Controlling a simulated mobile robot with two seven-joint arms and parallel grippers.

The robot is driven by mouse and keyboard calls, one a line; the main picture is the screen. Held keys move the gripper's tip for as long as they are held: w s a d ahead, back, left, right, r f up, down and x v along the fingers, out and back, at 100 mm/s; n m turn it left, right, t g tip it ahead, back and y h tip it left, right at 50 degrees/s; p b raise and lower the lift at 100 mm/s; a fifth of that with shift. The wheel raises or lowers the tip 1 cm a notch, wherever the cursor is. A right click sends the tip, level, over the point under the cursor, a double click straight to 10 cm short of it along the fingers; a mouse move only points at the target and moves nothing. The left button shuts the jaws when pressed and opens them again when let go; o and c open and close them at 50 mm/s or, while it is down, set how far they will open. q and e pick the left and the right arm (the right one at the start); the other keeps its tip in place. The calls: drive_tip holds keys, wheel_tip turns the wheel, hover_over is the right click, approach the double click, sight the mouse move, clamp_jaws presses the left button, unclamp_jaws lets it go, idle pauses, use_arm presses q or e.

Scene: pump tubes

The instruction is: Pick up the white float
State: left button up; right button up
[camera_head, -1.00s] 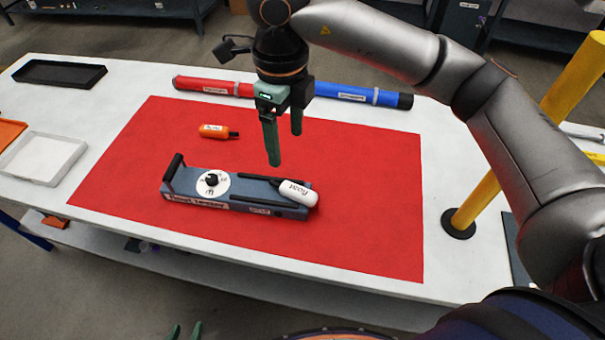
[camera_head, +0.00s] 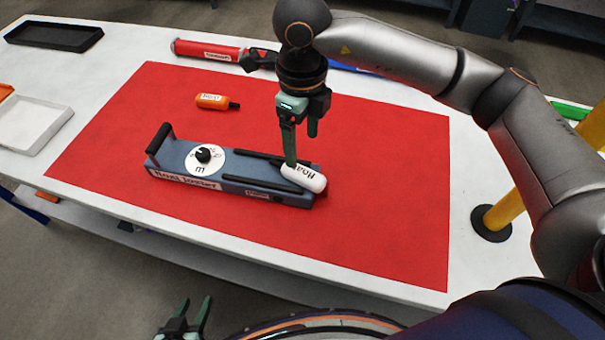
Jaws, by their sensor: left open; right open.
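The white float (camera_head: 308,179) is a small white cylinder with dark lettering. It lies tilted on the right end of the blue-grey float tester (camera_head: 228,188), which has a round white dial and a black handle. My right gripper (camera_head: 301,150) is open and points down over the float. One fingertip reaches the float's left upper part in the picture; whether it touches cannot be told. The other finger is just behind it, to the right. My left gripper (camera_head: 193,312) is open and empty at the bottom edge, in front of the table and far from the float.
The tester stands on a red mat (camera_head: 390,190) on a white table. An orange bottle (camera_head: 217,102) lies behind it. A red tube (camera_head: 209,50) lies at the back. A white tray (camera_head: 30,124) and a black tray (camera_head: 53,35) are at left. A yellow post (camera_head: 505,210) stands at right.

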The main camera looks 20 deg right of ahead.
sight(302, 172)
wheel_tip(302, 172, down, 2)
drive_tip(key=shift+f, duration=0.1)
drive_tip(key=shift+s+f+p, duration=0.15)
drive_tip(key=shift+f+p, duration=0.05)
drive_tip(key=shift+f, duration=1.15)
drive_tip(key=shift+s+f+p, duration=0.1)
drive_tip(key=shift+f+p, duration=0.05)
drive_tip(key=shift+f, duration=1.2)
drive_tip(key=shift+c, duration=0.2)
clamp_jaws()
